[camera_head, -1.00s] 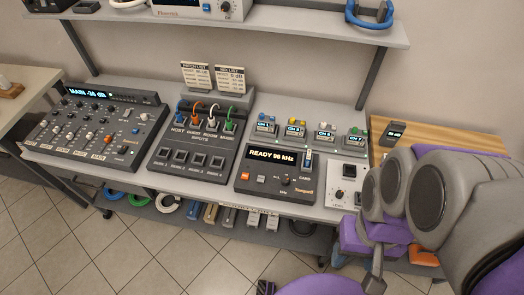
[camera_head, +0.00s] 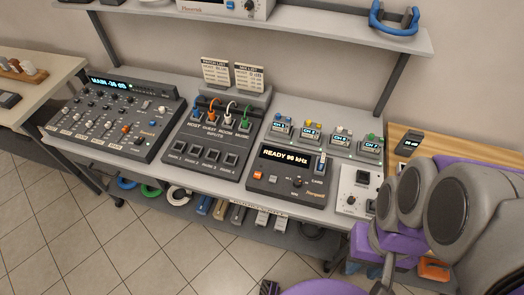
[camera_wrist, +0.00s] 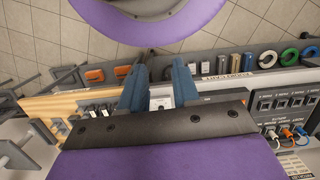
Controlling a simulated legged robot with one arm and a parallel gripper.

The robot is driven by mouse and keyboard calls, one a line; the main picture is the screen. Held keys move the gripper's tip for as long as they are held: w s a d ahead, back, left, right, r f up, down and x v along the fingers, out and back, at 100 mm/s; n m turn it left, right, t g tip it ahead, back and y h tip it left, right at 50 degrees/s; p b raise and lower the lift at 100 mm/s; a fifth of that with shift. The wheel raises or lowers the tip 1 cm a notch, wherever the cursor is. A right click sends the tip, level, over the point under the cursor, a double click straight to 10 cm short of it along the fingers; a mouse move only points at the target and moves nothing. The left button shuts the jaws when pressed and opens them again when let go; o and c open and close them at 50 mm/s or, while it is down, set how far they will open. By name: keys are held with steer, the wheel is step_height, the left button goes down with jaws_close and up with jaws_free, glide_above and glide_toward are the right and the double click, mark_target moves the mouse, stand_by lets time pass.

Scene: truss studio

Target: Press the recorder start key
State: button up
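The recorder (camera_head: 262,197) is a dark grey box on the bench, right of centre in the head view. Its display (camera_head: 285,157) reads "READY 96 kHz". An orange square key (camera_head: 258,175) sits on its lower left, with a dark key and a knob (camera_head: 297,182) to the right. A card (camera_head: 320,163) stands at its right side. Key labels are too small to read. In the wrist view my gripper (camera_wrist: 159,76) has its two blue fingers apart, with nothing held between them. My arm is at the right of the head view, apart from the recorder.
A patch panel (camera_head: 203,134) with coloured plugs is left of the recorder, and a mixer (camera_head: 116,115) further left. Several small channel units stand behind the recorder. A white-topped box (camera_head: 355,190) is at its right. A shelf (camera_head: 290,33) hangs above.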

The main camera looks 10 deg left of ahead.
jaws_close()
stand_by(1.3)
